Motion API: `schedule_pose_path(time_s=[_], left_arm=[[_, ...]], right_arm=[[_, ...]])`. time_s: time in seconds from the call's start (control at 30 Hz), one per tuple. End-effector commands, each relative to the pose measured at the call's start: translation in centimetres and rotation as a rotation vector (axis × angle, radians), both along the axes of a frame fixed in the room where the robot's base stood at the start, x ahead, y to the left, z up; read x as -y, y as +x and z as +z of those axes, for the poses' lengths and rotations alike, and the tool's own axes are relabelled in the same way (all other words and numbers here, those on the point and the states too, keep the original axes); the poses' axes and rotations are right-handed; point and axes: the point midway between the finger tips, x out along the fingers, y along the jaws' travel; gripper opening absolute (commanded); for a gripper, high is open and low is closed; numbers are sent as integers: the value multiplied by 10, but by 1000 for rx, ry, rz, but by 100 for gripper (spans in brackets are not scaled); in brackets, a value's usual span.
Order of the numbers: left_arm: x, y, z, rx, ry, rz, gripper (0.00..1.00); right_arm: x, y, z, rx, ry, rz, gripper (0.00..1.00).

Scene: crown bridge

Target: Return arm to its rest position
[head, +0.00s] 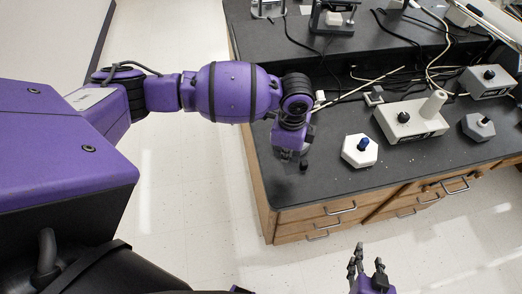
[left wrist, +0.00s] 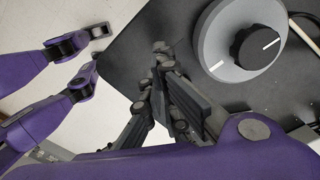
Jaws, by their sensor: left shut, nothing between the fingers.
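My left arm reaches in from the left in the head view, purple with dark joints. My left gripper (head: 303,166) hangs over the left front part of the black bench top (head: 325,186). In the left wrist view its dark fingers (left wrist: 160,55) are together, with nothing visible between them. My right gripper (head: 356,252) shows at the bottom of the head view, over the floor in front of the bench; whether it is open or shut is unclear.
Further right are a grey box with a black knob (head: 404,118) and a smaller one (head: 478,127). Cables lie behind. A round dial (left wrist: 240,38) shows in the wrist view.

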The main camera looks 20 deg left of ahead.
Motion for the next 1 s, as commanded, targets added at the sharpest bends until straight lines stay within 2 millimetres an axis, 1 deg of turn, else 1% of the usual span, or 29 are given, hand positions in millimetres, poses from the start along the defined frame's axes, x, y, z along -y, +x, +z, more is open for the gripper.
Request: schedule_pose_path(time_s=[0.03,0.1,0.63,0.7,0.77,0.83,0.97,1.0], left_arm=[[1,3,8,10,0,-1,0],[1,3,11,9,0,-2,0],[1,2,9,5,-1,-2,0],[3,-1,8,2,-5,-1,0],[8,-8,3,-1,-19,1,0],[20,-24,-5,-7,-51,10,0],[51,-65,-22,-11,-150,70,0],[60,-79,-25,-10,-185,104,0]], right_arm=[[0,5,6,13,0,0,40],[0,7,9,19,0,0,40],[0,7,9,18,0,0,40],[0,7,9,18,0,0,40],[0,6,9,18,0,0,40],[0,6,9,18,0,0,40],[0,6,8,17,0,0,40],[0,6,8,17,0,0,40]])
